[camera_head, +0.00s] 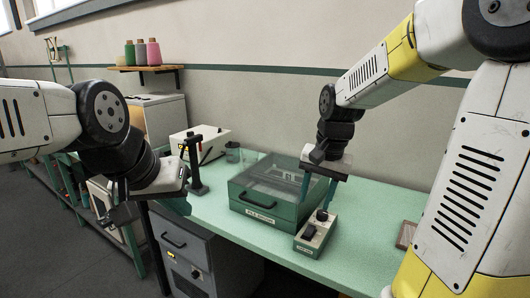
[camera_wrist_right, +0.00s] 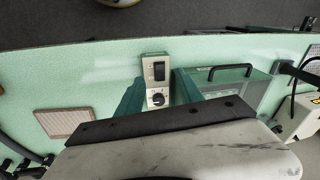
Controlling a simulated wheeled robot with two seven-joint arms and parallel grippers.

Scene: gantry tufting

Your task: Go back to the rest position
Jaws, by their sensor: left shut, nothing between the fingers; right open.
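My right gripper (camera_head: 317,198) is open, its two green fingers spread above a small beige control box (camera_head: 313,236) on the green bench. In the right wrist view the box (camera_wrist_right: 147,62), with a black rocker switch and a round knob, shows between the spread fingers (camera_wrist_right: 158,88). Nothing is held, and whether a finger touches the box I cannot tell. My left gripper (camera_head: 178,206) is shut and empty at the bench's left front edge, above the grey drawer cabinet. Its fingertips are partly hidden.
A green case with a clear lid (camera_head: 268,190) stands behind the control box. A black post stand (camera_head: 196,172) and a white device (camera_head: 212,143) are at the left. A brown pad (camera_head: 406,235) lies at the right. A grey drawer cabinet (camera_head: 184,242) is below the bench (camera_head: 365,225).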

